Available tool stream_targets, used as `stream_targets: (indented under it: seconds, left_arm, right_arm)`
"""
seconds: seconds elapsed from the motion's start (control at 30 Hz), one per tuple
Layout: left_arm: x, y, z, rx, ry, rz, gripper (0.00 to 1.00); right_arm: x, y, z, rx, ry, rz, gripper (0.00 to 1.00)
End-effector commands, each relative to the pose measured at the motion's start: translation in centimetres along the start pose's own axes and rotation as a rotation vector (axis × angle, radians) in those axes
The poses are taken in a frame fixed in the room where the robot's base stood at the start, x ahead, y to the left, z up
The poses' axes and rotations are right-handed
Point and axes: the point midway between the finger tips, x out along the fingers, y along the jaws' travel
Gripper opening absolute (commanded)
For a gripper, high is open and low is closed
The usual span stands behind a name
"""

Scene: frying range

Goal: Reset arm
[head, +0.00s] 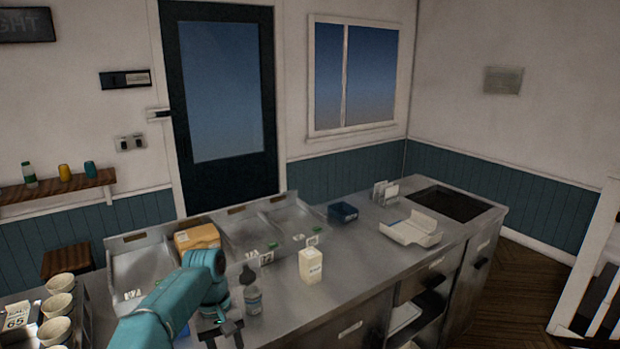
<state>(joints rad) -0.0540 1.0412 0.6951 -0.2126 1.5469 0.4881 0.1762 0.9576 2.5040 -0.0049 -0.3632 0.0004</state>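My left arm (165,312) is teal and comes in from the bottom left, over the near side of the steel counter. Its elbow or wrist joint bends down at the dark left gripper (222,333), whose two fingers look spread apart with nothing visible between them. The lower tips are near the picture's bottom edge. A clear bottle with a dark cap (252,294) stands just right of the gripper, seemingly apart from it. My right gripper is not in view.
A white carton (310,265) stands mid-counter. Behind are metal trays (285,222), a cardboard box (197,237) and a dark blue container (342,213). An open white box (411,229) lies near the dark recessed basin (449,203). Cups (58,306) stand at left. The counter's front middle is clear.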

Motion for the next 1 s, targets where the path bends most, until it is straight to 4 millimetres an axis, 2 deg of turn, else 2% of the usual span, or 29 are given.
stream_targets:
  seconds: [0.03, 0.17, 0.27, 0.3, 0.4, 0.5, 0.6, 0.7, 0.8, 0.9, 1.0]
  left_arm:
    - [2.0, 0.0, 0.0, 0.017, -0.005, 0.008, 0.47]
    - [7.6, 0.1, 0.3, 0.074, -0.004, 0.043, 0.47]
    - [13.4, -0.1, 1.6, 0.122, -0.006, 0.082, 0.47]
    - [16.0, -0.3, 2.5, 0.142, -0.005, 0.102, 0.47]
    - [22.1, -1.1, 5.6, 0.181, 0.003, 0.153, 0.47]
    - [27.2, -2.4, 9.8, 0.207, 0.015, 0.197, 0.47]
    - [30.9, -4.1, 14.7, 0.221, 0.032, 0.23, 0.47]
    - [33.1, -5.8, 19.4, 0.227, 0.054, 0.249, 0.47]
    - [34.0, -7.3, 23.0, 0.232, 0.074, 0.255, 0.47]
    - [34.1, -8.4, 25.3, 0.233, 0.09, 0.256, 0.47]
    - [34.1, -8.8, 26.3, 0.235, 0.099, 0.255, 0.47]
  right_arm:
    - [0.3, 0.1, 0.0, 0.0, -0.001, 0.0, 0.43]
    - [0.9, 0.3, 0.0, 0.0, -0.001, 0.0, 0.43]
    - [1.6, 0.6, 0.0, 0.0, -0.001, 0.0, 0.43]
    - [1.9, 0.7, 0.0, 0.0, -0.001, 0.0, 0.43]
    - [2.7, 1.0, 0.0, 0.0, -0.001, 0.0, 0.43]
    - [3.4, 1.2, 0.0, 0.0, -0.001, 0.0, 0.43]
    - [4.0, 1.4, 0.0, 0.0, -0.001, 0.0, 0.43]
    - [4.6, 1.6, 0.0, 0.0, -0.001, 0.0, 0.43]
    - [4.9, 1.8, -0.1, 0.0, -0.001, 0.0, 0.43]
    - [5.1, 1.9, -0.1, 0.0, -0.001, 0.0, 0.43]
    - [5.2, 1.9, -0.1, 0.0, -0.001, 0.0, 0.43]
